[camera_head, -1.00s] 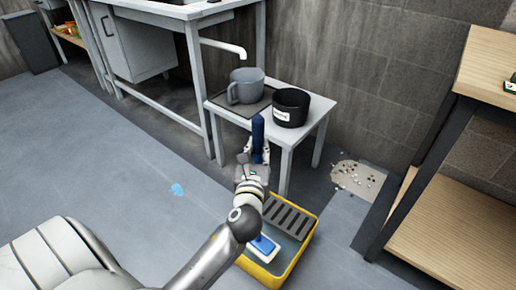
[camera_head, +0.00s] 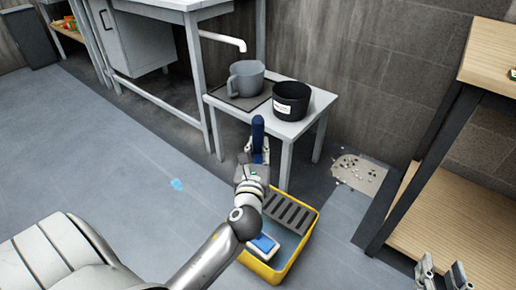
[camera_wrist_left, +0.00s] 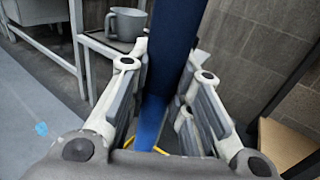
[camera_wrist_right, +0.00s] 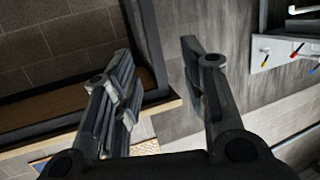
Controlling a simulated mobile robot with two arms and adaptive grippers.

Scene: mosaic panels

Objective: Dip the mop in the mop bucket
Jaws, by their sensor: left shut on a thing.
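The mop has a blue handle (camera_head: 258,132) held nearly upright by my left gripper (camera_head: 256,158), which is shut around it. In the left wrist view the handle (camera_wrist_left: 172,60) stands between the fingers (camera_wrist_left: 165,100). The blue and white mop head (camera_head: 264,245) is inside the yellow mop bucket (camera_head: 270,276), in its open part in front of the grey slatted wringer (camera_head: 290,212). Whether it touches the bottom is unclear. My right gripper (camera_head: 443,276) is open and empty at the lower right; its fingers (camera_wrist_right: 160,90) are apart in the right wrist view.
A small table (camera_head: 316,103) behind the bucket holds a grey mug-like pitcher (camera_head: 247,82) and a black pot (camera_head: 290,101). A wooden shelf unit (camera_head: 450,215) stands at right. Pebbles (camera_head: 356,172) lie near the wall. The left floor is clear except for a blue spot (camera_head: 177,184).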

